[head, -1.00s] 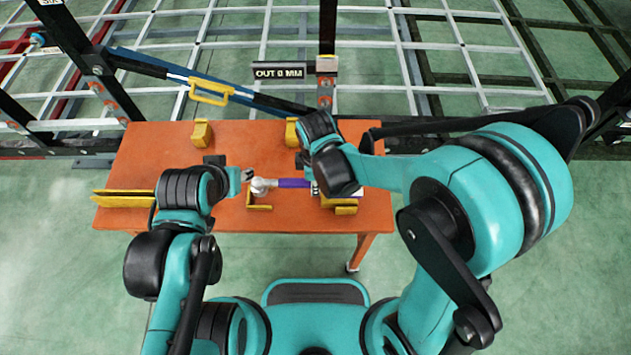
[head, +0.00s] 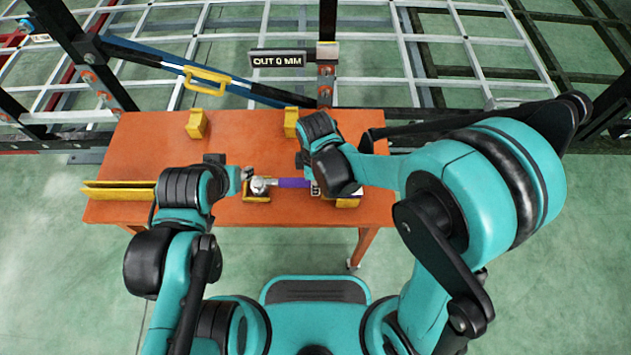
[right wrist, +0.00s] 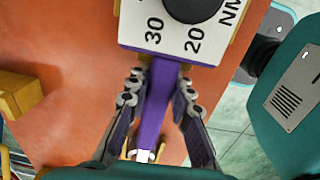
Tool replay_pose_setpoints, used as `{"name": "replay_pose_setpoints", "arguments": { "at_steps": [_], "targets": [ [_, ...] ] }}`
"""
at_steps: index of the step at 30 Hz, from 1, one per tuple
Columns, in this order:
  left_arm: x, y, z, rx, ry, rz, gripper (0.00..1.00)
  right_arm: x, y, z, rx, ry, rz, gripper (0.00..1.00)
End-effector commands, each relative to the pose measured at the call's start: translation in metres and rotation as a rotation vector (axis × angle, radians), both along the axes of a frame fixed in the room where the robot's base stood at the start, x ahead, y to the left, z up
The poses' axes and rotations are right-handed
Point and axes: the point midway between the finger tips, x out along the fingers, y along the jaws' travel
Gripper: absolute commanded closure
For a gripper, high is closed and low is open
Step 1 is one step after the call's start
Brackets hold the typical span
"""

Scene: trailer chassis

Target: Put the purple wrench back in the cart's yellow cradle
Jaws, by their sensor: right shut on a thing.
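The purple wrench (head: 293,183) lies roughly level across the front of the orange cart, its silver head to the left. Its white scale block (right wrist: 185,30) shows numbers in the right wrist view. My right gripper (right wrist: 160,85) has its fingers on both sides of the purple handle and is shut on it; its wrist hides part of the wrench in the head view. The yellow cradle's left holder (head: 257,198) is around or under the wrench head; contact is unclear. Its right holder (head: 347,203) is partly hidden by my right wrist. My left gripper (head: 247,174) is beside the wrench head, its opening unclear.
The orange cart top (head: 160,135) is clear at the back left. Two yellow blocks (head: 197,124) stand along its back edge. A yellow tray (head: 115,190) sits at the left end. The chassis frame with a yellow-handled blue bar (head: 207,80) and an "OUT 0 MM" sign (head: 277,59) lies behind.

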Motion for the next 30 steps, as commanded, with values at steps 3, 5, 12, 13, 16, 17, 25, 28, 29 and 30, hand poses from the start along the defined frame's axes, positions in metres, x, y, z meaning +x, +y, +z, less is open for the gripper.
{"name": "replay_pose_setpoints", "arguments": {
  "at_steps": [3,5,12,13,16,17,25,28,29,30],
  "targets": [
    [0.0,0.0,0.0001,0.0,0.0,0.0,0.6,0.0001,0.0,0.0002,0.0,0.0,0.0,1.0],
    [0.0,0.0,-0.0001,0.0,0.0,0.0,0.6,0.0,0.0,0.0001,0.0,0.0,0.0,1.0],
    [0.0,0.0,-0.0015,0.0,0.0,0.0,0.6,-0.0002,-0.0001,0.0002,0.0,0.0,0.0,1.0],
    [0.0,0.0,-0.0015,0.0,0.0,0.0,0.6,-0.0002,-0.0001,0.0002,0.0,0.0,0.0,1.0],
    [0.0,0.0,-0.0015,0.0,0.0,0.0,0.6,-0.0002,-0.0001,0.0002,0.0,0.0,0.0,1.0],
    [-0.0001,0.0,-0.0016,0.0,0.0,0.0,0.6,-0.0002,-0.0001,0.0002,0.0,0.0,0.0,1.0],
    [0.0,0.0,-0.0029,0.0,0.0,0.0,0.6,-0.0001,-0.0001,0.0001,0.0,0.0,0.0,1.0],
    [0.0,0.0,-0.0029,0.0,0.0,0.0,0.6,0.0,0.0,0.0002,0.0,0.0,0.0,0.69],
    [0.0,0.0,-0.0029,0.0,0.0,0.0,0.6,-0.0001,0.0,0.0002,0.0,0.0,0.0,0.61],
    [0.0,0.0,-0.0029,0.0,0.0,0.0,0.6,-0.0001,0.0,0.0002,0.0,0.0,0.0,0.55]
  ]
}}
